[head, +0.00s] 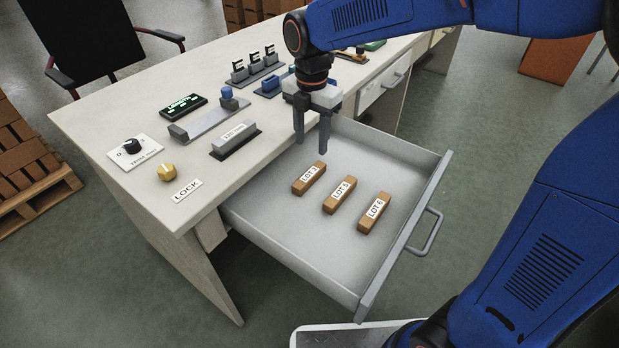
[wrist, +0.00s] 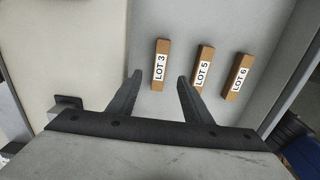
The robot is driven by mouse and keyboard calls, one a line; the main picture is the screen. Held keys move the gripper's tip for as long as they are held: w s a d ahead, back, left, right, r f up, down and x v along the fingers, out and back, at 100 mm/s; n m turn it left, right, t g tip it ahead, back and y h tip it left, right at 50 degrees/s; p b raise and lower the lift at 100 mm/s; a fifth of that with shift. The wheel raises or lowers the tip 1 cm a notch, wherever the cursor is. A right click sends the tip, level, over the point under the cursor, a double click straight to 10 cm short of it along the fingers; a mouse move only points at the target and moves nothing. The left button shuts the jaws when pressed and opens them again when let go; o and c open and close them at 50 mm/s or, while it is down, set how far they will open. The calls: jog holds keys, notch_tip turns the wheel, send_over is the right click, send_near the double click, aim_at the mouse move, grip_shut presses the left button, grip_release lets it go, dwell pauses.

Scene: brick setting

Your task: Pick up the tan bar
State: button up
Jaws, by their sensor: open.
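Three tan bars lie apart in an open drawer (head: 285,245). The bar on the left (head: 309,178) has a label that looks like LOT 3; it also shows in the wrist view (wrist: 160,65). The middle bar (head: 340,195) reads LOT 5 and shows in the wrist view (wrist: 202,68). My gripper (head: 311,150) is open and empty, pointing down above the drawer's back part. In the wrist view the LOT 3 bar lies beyond and between the fingertips (wrist: 158,77).
The drawer's front wall with a handle (head: 427,235) is at the right. The desk top (head: 110,110) behind holds a grey bar on a dark base (head: 236,139), a knob panel (head: 131,148), a yellow knob (head: 166,172) and several blocks. Drawer floor around the bars is clear.

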send_over(309, 174)
jog(key=f, duration=0.5)
jog(key=shift+w+d, duration=0.3)
jog(key=shift+w, duration=0.05)
jog(key=shift+s+a+f, duration=0.1)
jog(key=shift+s+f, duration=0.1)
jog(key=shift+f, duration=1.15)
jog(key=shift+s+a+f, duration=0.1)
jog(key=shift+s+f, duration=0.05)
jog(key=shift+f, duration=1.15)
grip_shut()
